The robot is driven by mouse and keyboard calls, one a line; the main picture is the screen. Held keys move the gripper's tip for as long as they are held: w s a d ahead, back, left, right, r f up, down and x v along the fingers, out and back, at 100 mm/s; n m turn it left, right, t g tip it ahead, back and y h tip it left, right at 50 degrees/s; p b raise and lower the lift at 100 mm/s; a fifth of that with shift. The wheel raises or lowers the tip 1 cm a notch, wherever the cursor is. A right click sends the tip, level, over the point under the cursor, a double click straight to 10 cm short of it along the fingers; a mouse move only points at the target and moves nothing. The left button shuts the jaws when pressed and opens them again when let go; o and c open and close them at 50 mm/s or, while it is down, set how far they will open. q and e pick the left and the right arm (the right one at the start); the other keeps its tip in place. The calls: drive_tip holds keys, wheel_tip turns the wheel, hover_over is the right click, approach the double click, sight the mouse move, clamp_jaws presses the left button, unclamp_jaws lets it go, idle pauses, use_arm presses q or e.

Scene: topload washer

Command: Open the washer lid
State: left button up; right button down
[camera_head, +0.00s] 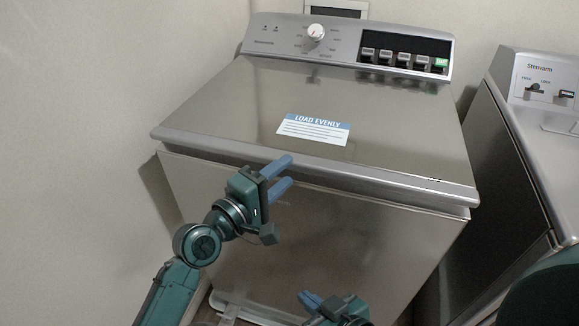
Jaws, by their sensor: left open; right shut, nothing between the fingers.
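The washer (300,235) is a grey top-loader in the middle of the head view. Its lid (220,105) is down and carries a "LOAD EVENLY" label (313,129). The lid's front edge (390,181) overhangs the body with a dark gap beneath. My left gripper (284,176) is open and empty at this front edge, left of the middle, with its blue fingers pointing right and up. The upper fingertip overlaps the edge in the picture; I cannot tell if it touches. My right gripper (312,300) is shut and empty, low in front of the washer's body.
A control panel (350,45) with a white knob and several buttons rises behind the lid. A second machine (540,130) stands close on the right. A pale wall (80,120) is on the left. Above the lid is free room.

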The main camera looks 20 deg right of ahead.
use_arm(q)
drive_tip(key=shift+x, duration=1.45)
drive_tip(key=shift+c, duration=0.3)
clamp_jaws()
